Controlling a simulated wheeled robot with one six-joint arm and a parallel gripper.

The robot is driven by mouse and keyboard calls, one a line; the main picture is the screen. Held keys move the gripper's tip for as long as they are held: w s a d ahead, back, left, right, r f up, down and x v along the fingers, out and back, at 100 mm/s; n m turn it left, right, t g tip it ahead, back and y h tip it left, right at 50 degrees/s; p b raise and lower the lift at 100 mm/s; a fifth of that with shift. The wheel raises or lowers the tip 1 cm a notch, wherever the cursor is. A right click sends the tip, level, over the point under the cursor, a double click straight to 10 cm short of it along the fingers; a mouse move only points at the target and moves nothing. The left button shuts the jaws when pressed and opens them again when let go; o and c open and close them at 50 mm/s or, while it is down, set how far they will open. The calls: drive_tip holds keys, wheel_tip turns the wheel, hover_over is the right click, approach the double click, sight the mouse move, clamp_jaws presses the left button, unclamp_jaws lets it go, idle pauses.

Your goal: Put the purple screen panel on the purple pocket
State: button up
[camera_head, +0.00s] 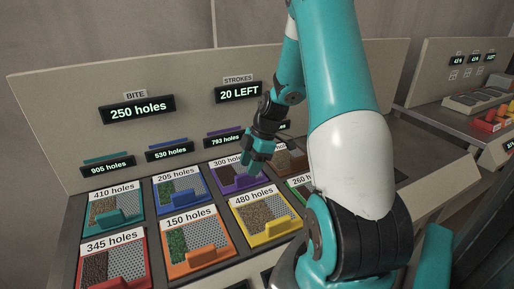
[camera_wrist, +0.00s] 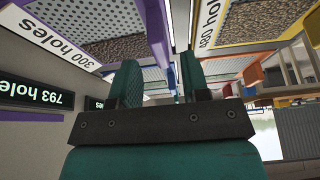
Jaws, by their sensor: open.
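The purple screen panel (camera_head: 229,179), labelled 300 holes, lies in the back row of the sloping bench. Its purple frame holds brown grains and a perforated plate, with a purple handle (camera_head: 246,183) near its front right. In the wrist view, its perforated plate (camera_wrist: 115,22) shows at upper left. My gripper (camera_head: 258,164) is over the panel's right side; its fingers stand apart in the wrist view (camera_wrist: 160,82). I cannot tell whether the handle lies between them. The purple pocket (camera_head: 225,132) is a narrow strip above the 793 holes display (camera_head: 225,141) on the back wall.
Beside the panel lie a blue panel (camera_head: 164,189) and a yellow panel (camera_head: 262,217); teal, orange and red panels lie farther left and nearer. The back wall displays read 250 holes (camera_head: 138,109) and 20 LEFT (camera_head: 238,92). My arm hides the bench's right part.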

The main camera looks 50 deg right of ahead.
drive_tip(key=v, duration=0.8)
drive_tip(key=a+r+m+g, duration=0.1)
drive_tip(key=a+r, duration=0.2)
drive_tip(key=a, duration=0.8)
drive_tip(key=a+r+m, duration=0.1)
drive_tip(key=a+r, duration=0.3)
drive_tip(key=a, duration=0.6)
drive_tip(key=s+a+r+m+g, duration=0.1)
drive_tip(key=s+a+r+m, duration=0.1)
drive_tip(key=s+a, duration=1.2)
drive_tip(key=shift+s+a+r+m+b, duration=0.35)
drive_tip(key=shift+a+m, duration=0.25)
drive_tip(key=shift+m, duration=0.3)
